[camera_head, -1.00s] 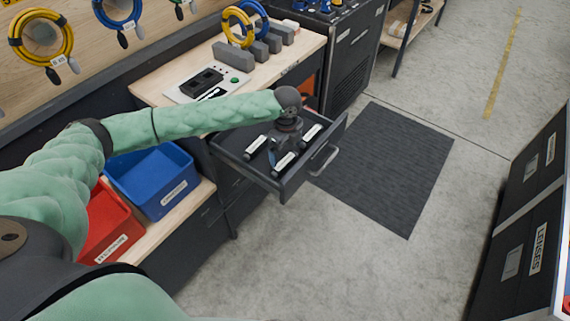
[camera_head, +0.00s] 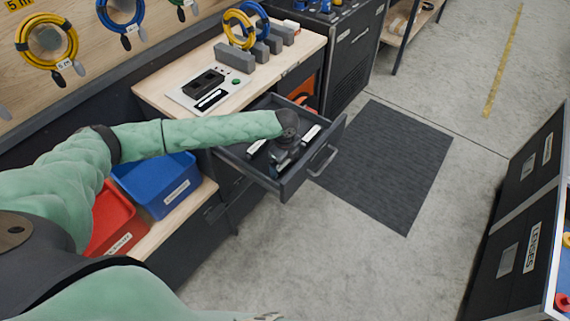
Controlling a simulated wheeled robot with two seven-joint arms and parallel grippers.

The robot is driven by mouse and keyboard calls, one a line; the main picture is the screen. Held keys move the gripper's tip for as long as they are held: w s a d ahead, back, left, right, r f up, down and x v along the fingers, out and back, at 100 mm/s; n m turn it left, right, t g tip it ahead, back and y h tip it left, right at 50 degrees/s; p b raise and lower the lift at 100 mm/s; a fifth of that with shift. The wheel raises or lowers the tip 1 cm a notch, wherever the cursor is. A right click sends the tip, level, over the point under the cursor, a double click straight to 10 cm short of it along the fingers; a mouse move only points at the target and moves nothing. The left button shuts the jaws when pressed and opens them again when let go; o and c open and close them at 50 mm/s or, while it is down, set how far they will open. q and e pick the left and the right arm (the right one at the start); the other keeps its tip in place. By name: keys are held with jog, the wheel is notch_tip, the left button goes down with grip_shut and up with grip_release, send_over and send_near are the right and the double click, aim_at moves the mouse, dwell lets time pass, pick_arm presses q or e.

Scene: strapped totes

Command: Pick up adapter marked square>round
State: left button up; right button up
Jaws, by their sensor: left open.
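The open dark drawer (camera_head: 293,189) holds small dark adapters with white labels. One label (camera_head: 311,135) shows to the right of my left gripper and another (camera_head: 254,148) to its left. A third adapter, at the front, is mostly hidden by the gripper. The marks are too small to read, so I cannot tell which is square>round. My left gripper (camera_head: 278,164) points down into the drawer, open, over the front adapter. Contact cannot be made out. A sliver of my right gripper (camera_head: 268,317) shows at the bottom edge, its jaws unclear.
A wooden worktop (camera_head: 150,88) with a control panel (camera_head: 208,92) and grey blocks (camera_head: 235,57) is behind the drawer. Blue (camera_head: 165,187) and red (camera_head: 113,222) bins stand left of it. A dark mat (camera_head: 385,165) lies on clear floor at right.

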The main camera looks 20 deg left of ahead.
pick_arm(q)
jog(key=c, duration=0.8)
jog(key=shift+o, duration=0.2)
